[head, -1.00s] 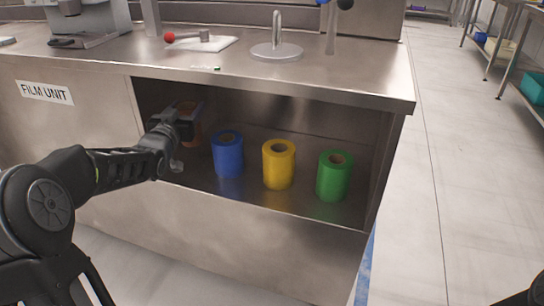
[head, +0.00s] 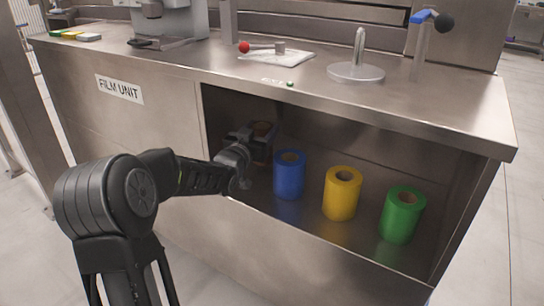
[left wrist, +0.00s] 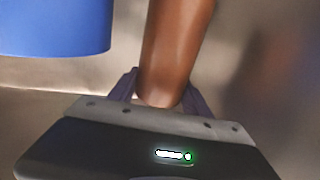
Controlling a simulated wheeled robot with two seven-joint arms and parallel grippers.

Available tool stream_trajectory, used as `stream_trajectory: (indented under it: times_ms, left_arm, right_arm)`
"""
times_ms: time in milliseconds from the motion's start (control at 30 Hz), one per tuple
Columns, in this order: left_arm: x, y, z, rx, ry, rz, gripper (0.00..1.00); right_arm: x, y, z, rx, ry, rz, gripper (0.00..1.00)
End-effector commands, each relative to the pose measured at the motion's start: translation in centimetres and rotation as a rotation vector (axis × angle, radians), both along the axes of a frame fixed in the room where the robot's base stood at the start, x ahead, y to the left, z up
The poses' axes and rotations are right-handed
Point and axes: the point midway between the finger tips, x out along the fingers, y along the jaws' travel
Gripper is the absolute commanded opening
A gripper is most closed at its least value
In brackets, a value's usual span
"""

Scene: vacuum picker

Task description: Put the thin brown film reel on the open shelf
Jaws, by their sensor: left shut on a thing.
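The thin brown film reel (head: 263,129) is inside the open shelf (head: 345,128) of the film unit, at its left end, left of the blue reel (head: 289,173). My left gripper (head: 258,140) reaches into the shelf and is shut on the brown reel, partly hiding it. In the left wrist view the brown reel (left wrist: 174,48) stands between the two fingers, with the blue reel (left wrist: 55,25) to its upper left. Whether the brown reel's base touches the shelf floor cannot be told. My right gripper is not in view.
A yellow reel (head: 342,193) and a green reel (head: 403,214) stand further right on the shelf floor. The steel counter (head: 200,62) overhangs the opening. A round clear stand (head: 356,72) and a red-knobbed lever (head: 262,48) are on top.

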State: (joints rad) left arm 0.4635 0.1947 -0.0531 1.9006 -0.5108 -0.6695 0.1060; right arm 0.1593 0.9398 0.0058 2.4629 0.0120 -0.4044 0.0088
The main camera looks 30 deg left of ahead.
Motion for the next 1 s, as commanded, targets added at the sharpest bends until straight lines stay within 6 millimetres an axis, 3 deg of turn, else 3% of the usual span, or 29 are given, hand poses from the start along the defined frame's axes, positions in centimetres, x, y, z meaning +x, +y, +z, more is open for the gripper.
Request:
stream_trajectory:
  times_ms: [333, 667, 1000]
  left_arm:
    - [0.0, 0.0, -0.3, 0.001, -0.002, 0.000, 0.01]
    - [0.0, 0.0, -5.0, 0.001, -0.002, 0.001, 0.01]
    - [0.0, 0.0, -5.1, 0.002, -0.003, 0.001, 0.01]
  right_arm:
    - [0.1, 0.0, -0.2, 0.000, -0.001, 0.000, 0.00]
    - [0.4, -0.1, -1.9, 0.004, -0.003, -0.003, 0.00]
    - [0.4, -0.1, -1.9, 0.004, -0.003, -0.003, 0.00]
